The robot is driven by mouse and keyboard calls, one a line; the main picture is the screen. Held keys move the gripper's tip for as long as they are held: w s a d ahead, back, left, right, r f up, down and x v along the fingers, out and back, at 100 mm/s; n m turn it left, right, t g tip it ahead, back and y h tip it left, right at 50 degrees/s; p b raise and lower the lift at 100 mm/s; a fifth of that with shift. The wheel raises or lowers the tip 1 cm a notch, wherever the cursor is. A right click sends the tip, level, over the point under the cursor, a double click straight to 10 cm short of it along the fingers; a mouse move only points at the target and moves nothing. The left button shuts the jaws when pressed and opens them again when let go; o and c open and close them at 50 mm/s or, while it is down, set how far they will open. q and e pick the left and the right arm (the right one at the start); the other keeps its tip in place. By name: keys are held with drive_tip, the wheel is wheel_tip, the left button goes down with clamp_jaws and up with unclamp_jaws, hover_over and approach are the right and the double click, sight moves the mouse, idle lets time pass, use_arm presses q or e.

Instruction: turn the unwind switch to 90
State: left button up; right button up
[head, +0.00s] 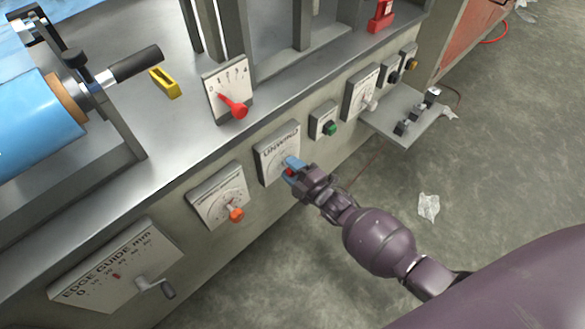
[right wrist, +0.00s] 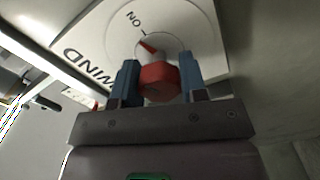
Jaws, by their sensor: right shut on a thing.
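The unwind switch is a red knob (right wrist: 157,80) on a white plate (head: 272,143) lettered UNWIND on the machine's front panel. In the right wrist view the plate (right wrist: 195,22) shows an ON mark, and the knob's red pointer is angled toward that side. My right gripper (head: 292,168) is at the knob, with its blue fingers on either side of it; in the right wrist view the gripper (right wrist: 158,84) is shut on the knob. In the head view the fingers hide most of the knob. My left gripper is not in view.
A dial with an orange knob (head: 236,214) is left of the switch, and a green button (head: 330,128) is right of it. A red lever (head: 234,106) is above. A crank (head: 155,287) sticks out lower left. A small shelf (head: 408,118) juts out at right.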

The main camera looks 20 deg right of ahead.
drive_tip(key=shift+w+r+m, duration=0.1)
drive_tip(key=shift+r+m, duration=0.05)
drive_tip(key=shift+m, duration=1.65)
drive_tip(key=o, duration=0.9)
